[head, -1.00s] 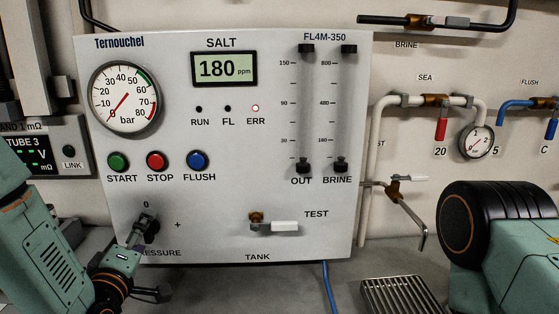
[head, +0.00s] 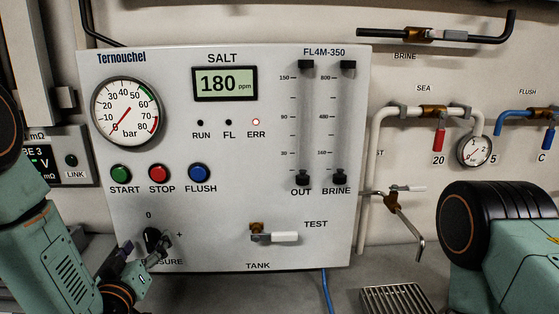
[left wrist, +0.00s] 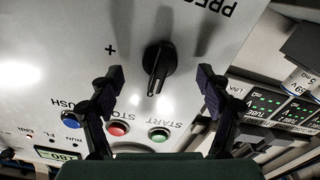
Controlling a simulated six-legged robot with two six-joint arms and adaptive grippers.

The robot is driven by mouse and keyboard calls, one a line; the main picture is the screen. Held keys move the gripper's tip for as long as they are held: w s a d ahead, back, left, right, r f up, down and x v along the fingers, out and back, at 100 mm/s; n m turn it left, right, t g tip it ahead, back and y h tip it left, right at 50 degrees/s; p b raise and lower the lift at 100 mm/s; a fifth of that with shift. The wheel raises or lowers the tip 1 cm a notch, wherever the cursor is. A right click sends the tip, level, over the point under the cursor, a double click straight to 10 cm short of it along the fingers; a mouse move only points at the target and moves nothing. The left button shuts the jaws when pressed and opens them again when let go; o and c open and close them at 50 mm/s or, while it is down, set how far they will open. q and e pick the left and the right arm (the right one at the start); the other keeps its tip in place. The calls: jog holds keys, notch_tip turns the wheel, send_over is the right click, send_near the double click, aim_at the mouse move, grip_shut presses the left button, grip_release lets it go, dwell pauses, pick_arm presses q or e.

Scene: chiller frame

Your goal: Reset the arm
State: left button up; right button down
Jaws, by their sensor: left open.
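The grey panel (head: 230,225) carries a black pressure knob (head: 152,238) at its lower left. In the left wrist view the knob (left wrist: 158,68) shows upside down, between the two dark fingers and clear of both. My left gripper (head: 143,250) is open just in front of the knob, at its lower side; it also shows in the left wrist view (left wrist: 160,78). Nothing is between its fingers that they touch. My right arm shows at the right edge; its gripper is out of view.
Above the knob are the START (head: 121,174), STOP (head: 159,173) and FLUSH (head: 199,173) buttons. A white-handled TEST valve (head: 275,238) stands out to the right. Pipes and a red-handled valve (head: 438,139) are on the wall. A metal grate (head: 398,299) lies at lower right.

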pick_arm(q)
jog(key=shift+m, duration=0.4)
jog(key=s, duration=0.7)
jog(key=shift+s+d, duration=0.25)
jog(key=shift+s, duration=0.1)
jog(key=shift+f, duration=0.1)
